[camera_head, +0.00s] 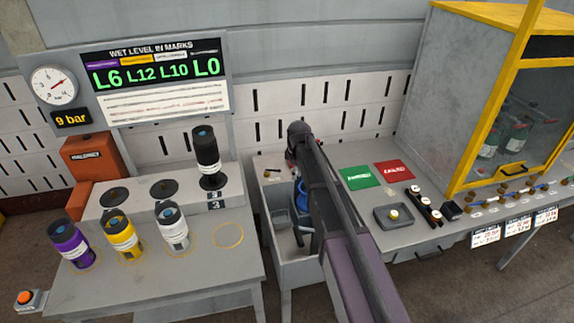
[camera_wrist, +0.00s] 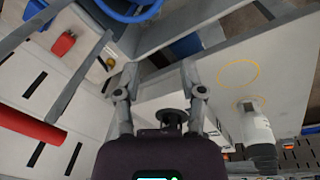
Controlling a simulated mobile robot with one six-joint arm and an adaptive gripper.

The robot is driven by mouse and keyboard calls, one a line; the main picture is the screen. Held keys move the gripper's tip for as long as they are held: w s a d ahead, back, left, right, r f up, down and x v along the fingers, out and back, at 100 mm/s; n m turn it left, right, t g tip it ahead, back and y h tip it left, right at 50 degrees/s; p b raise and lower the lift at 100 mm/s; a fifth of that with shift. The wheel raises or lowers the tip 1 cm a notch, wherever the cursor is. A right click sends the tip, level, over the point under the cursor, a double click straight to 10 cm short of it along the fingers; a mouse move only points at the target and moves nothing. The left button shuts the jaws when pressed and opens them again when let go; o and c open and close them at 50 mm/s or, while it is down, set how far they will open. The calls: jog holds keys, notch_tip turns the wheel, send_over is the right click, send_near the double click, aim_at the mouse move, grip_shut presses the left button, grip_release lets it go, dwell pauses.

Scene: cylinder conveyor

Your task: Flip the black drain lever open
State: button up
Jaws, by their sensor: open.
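A small dark lever with a brass-coloured end (camera_head: 271,170) sits on the back left rim of the grey sink (camera_head: 285,268). It seems to be the drain lever, but it is too small to tell its position. In the wrist view a small dark and yellow fitting (camera_wrist: 107,62) on the grey ledge may be the same part. My gripper (camera_wrist: 160,93) is open and empty, its two fingers apart. In the head view my arm crosses in front of the sink, and its end is above and right of the lever, not visibly touching it.
A black cylinder (camera_head: 207,155) stands on the raised stand left of the sink. Purple (camera_head: 69,244), yellow (camera_head: 121,237) and white (camera_head: 172,229) cylinders stand on the left table. A blue object (camera_head: 302,196) shows in the sink. Green (camera_head: 359,177) and red (camera_head: 394,172) cards lie right.

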jog(key=s+d+m, duration=0.7)
jog(key=s+d, duration=0.1)
jog(key=s, duration=0.6)
jog(key=s+d+m+g, duration=0.1)
jog(key=s+d+m, duration=0.6)
jog(key=s, duration=0.7)
jog(key=shift+d+m+g, duration=0.3)
jog(key=shift+d+m, duration=0.1)
jog(key=shift+d, duration=0.5)
jog(key=shift+w, duration=0.1)
